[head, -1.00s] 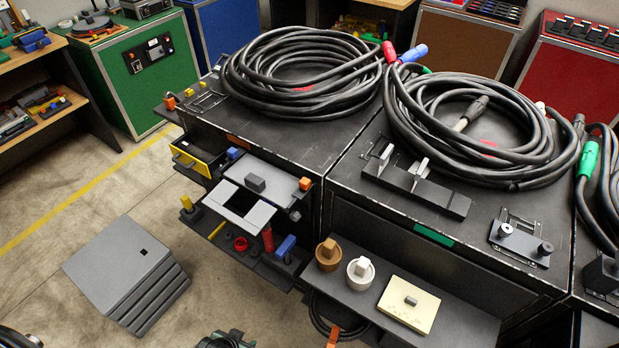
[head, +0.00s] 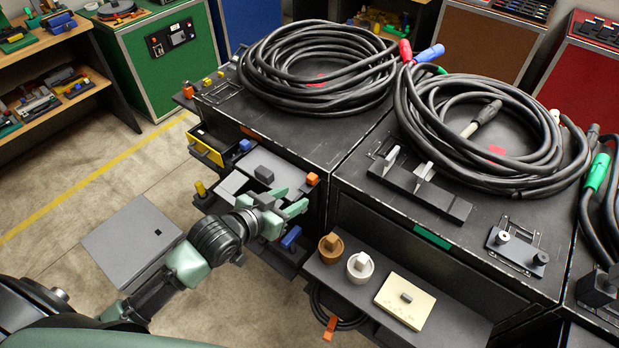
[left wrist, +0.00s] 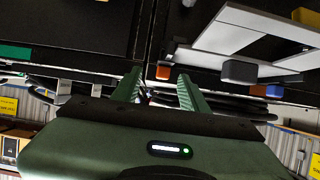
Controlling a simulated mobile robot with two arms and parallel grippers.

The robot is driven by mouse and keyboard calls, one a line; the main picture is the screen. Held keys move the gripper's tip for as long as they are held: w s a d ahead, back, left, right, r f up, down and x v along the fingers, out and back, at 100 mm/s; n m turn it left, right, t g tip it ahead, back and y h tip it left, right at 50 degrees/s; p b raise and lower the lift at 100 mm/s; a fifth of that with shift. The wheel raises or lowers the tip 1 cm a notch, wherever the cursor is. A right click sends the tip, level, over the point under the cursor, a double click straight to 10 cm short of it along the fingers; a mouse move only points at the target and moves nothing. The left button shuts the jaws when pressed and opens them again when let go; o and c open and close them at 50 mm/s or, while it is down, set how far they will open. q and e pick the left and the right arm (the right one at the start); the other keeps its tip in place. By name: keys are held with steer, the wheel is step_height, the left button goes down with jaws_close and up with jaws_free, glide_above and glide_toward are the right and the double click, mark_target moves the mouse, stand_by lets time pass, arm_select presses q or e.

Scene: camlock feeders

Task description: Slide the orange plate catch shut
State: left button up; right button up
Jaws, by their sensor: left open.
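The orange plate catch (head: 312,179) is a small orange block at the right end of the grey sliding plate (head: 290,176), on the cabinet front. In the left wrist view an orange block (left wrist: 163,73) shows just beyond the fingertips, between them in the picture. My left gripper (head: 300,199) is open, with green fingers, just in front of and below the orange catch in the head view. It appears apart from the catch. The gripper also shows in the left wrist view (left wrist: 158,82). The arm hides part of the lower shelf. My right gripper is not in view.
A dark grey knob (head: 264,174) stands on the plate and a blue block (head: 244,145) sits at its far left. A blue handle (head: 291,237) is below the gripper. A shelf (head: 440,325) with knobs juts out at right. Coiled cables (head: 318,65) lie on top.

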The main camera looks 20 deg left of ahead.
mark_target(309, 179)
arm_select(q)
steer(key=shift+t, duration=0.4)
steer(key=x, duration=0.3)
steer(key=r+p+x, duration=0.1)
steer(key=x, duration=0.1)
steer(key=w+x, duration=0.1)
steer(key=x, duration=0.2)
steer(key=shift+w+a+r+p, duration=0.2)
steer(key=shift+p, duration=0.1)
jaws_close()
stand_by(0.8)
